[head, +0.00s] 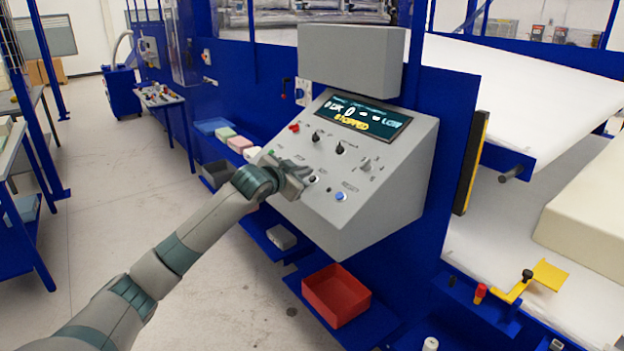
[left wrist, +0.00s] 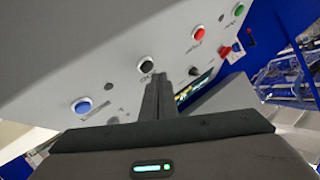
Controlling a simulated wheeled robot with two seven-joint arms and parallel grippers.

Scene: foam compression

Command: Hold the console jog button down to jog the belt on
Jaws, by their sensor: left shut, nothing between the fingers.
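The grey sloped console (head: 355,205) is in the middle of the head view, with a lit display (head: 360,115) that shows a yellow word, apparently STOPPED. A black round button (head: 314,179) sits low on its face, and it also shows in the left wrist view (left wrist: 147,62). The label beside it is partly covered, so I cannot read it surely. My left gripper (head: 304,176) is shut and empty, its fingertips close to the black button. In the left wrist view the closed fingers (left wrist: 157,82) point at it; I cannot tell whether they touch. My right gripper is in neither view.
A blue button (head: 340,195) is right of the black one. Red (left wrist: 198,34) and green (left wrist: 238,10) buttons and several knobs share the panel. A red bin (head: 336,294) stands below the console, and a white belt (head: 560,85) lies to the right.

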